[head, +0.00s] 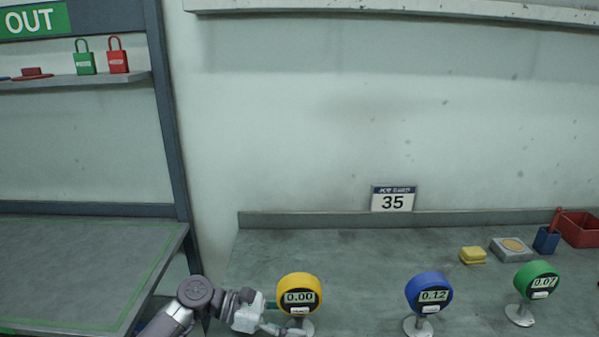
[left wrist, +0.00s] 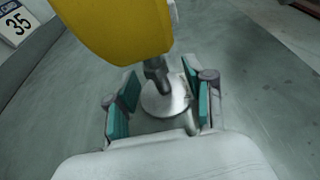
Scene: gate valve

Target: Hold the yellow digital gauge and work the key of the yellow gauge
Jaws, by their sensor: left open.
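The yellow digital gauge (head: 299,283) stands upright near the bench's front edge, its display reading 0.00. A small pale patch, perhaps its key, shows below the display; it is too small to tell. My left gripper (head: 281,317) is low at the gauge's left side. In the left wrist view the yellow gauge (left wrist: 118,25) fills the upper part, with its grey stem and round metal base below. The teal-padded fingers of the left gripper (left wrist: 163,100) are open, one on each side of the stem, with gaps visible. My right gripper is in neither view.
To the right stand a blue gauge (head: 428,291) reading 0.12 and a green gauge (head: 537,280) reading 0.07. Yellow pads (head: 473,256), a grey block (head: 511,249), a blue cup (head: 546,240) and a red bin (head: 580,229) lie behind. The bench (head: 350,260) behind the yellow gauge is clear.

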